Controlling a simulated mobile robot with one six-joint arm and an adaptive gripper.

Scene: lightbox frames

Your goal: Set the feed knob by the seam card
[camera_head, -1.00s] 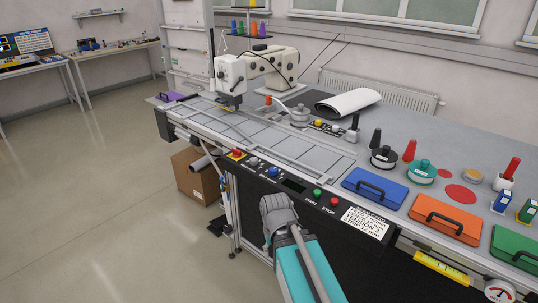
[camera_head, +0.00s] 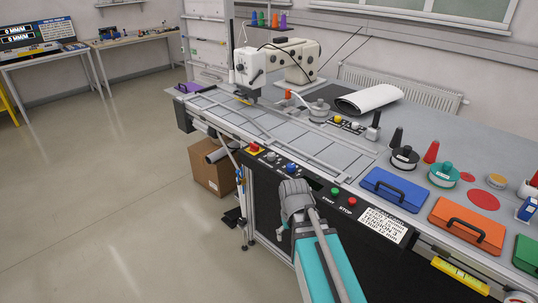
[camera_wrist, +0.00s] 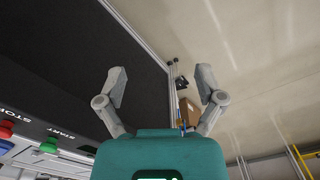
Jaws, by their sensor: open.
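The control panel on the machine table's front has a pale grey knob (camera_head: 271,157) and a blue knob (camera_head: 291,168). Their labels and settings are too small to read, so I cannot tell which is the feed knob. The white seam card (camera_head: 384,224) is on the same panel, right of the STOP button; its printed lines are mostly unreadable here. My gripper (camera_wrist: 161,85) is open and empty in the wrist view, fingers spread beside the dark table front.
A red stop button on yellow (camera_head: 254,149) is left of the knobs. The green START button (camera_head: 335,191) and red STOP button (camera_head: 351,202) are to the right. A sewing machine (camera_head: 285,62) stands behind. A cardboard box (camera_head: 213,176) is under the table. Floor at left is clear.

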